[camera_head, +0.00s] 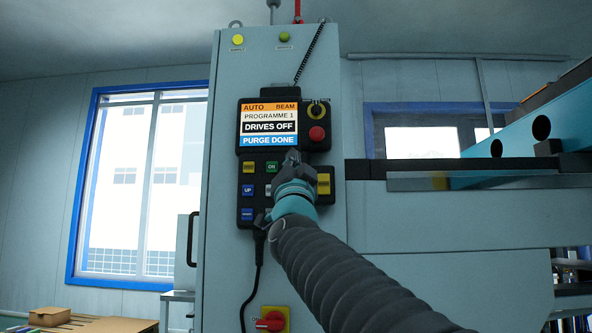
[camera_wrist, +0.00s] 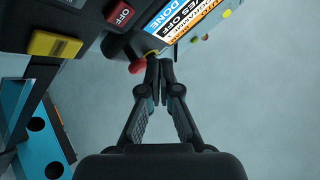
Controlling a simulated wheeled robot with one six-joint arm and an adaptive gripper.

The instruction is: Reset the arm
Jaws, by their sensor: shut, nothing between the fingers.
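My gripper (camera_head: 292,157) is in front of the control panel, just below its screen. In the wrist view my gripper (camera_wrist: 159,60) is shut, its fingertips together with nothing between them. The screen (camera_head: 268,125) reads "AUTO BEAM", "PROGRAMME 1", "DRIVES OFF" and "PURGE DONE". A red round button (camera_head: 317,134) and a key switch (camera_head: 317,110) sit right of the screen. My arm hides part of the keypad (camera_head: 246,179) below. In the wrist view, a red OFF key (camera_wrist: 120,13) and a yellow button (camera_wrist: 55,45) are at upper left. Contact with the panel cannot be told.
The panel hangs on a tall grey cabinet (camera_head: 222,200) with a yellow lamp (camera_head: 238,40) and a red-yellow rotary switch (camera_head: 271,320) low down. A black cable (camera_head: 257,280) hangs below the keypad. A blue beam (camera_head: 560,125) juts in at right.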

